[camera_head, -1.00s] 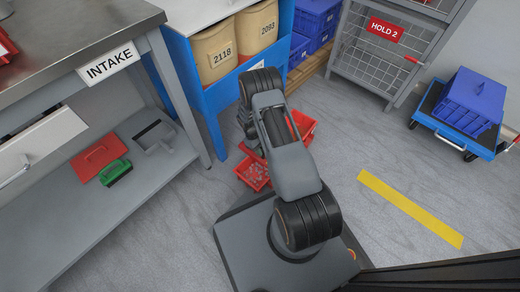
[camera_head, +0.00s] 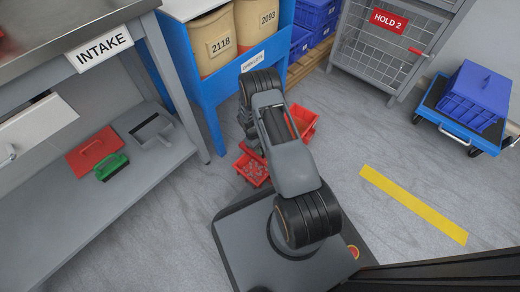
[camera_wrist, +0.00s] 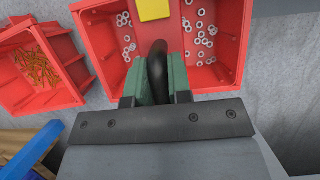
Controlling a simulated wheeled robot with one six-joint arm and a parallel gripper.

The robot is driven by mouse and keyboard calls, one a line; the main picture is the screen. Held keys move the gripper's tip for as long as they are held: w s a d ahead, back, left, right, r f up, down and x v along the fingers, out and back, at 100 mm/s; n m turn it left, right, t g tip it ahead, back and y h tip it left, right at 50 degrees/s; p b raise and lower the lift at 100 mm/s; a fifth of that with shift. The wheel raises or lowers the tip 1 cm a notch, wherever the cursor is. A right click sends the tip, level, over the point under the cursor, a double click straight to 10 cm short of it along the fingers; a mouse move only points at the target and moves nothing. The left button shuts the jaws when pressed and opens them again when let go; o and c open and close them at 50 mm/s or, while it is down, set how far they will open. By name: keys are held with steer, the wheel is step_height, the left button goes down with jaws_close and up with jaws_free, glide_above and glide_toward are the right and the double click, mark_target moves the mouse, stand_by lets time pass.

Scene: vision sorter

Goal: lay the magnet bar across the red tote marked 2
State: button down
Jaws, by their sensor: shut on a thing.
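My gripper (camera_wrist: 160,84) is shut on a black curved piece (camera_wrist: 157,66), held between its green finger pads; it looks like the magnet bar's handle. A yellow block (camera_wrist: 154,10) shows just beyond it, and I cannot tell whether it belongs to the bar. Below is a red tote (camera_wrist: 97,45) holding loose pale rings. A second red tote (camera_wrist: 75,60) at left holds orange-brown screws. No number shows on either. In the head view, red totes show at the near side (camera_head: 251,168) and far side (camera_head: 308,117) of my arm, which hides my gripper.
The INTAKE bench (camera_head: 160,75) is at left. A HOLD 2 cage (camera_head: 375,55) and a blue cart (camera_head: 462,128) are at right. Floor with a yellow strip (camera_head: 413,205) is clear.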

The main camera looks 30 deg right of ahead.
steer(key=c, duration=1)
jaws_free()
steer(key=shift+o, duration=0.2)
steer(key=p+v, duration=0.5)
steer(key=v, duration=0.9)
steer(key=shift+p, duration=0.3)
steer(key=s+a+r+m+t+p, duration=0.15)
steer(key=r+p, duration=0.75)
steer(key=r, duration=1.1)
steer(key=s+a+r+m+t+p, duration=0.15)
steer(key=r+p, duration=0.75)
steer(key=r, duration=1.2)
steer(key=s+a+r+t+p, duration=0.1)
steer(key=s+r+p, duration=0.4)
steer(key=r, duration=0.5)
steer(key=s+a+r+t+y+p, duration=0.1)
steer(key=s+r+t+p, duration=0.1)
steer(key=s+r+p, duration=0.4)
steer(key=s+a+r+m+t+p, duration=0.1)
steer(key=s+r+p, duration=0.5)
steer(key=r, duration=0.8)
steer(key=shift+s+a+r+t+y+p, duration=0.2)
steer(key=shift+a+r+t+y+p, duration=0.15)
steer(key=shift+a+p, duration=0.5)
steer(key=shift+d, duration=0.2)
steer(key=shift+c, duration=0.4)
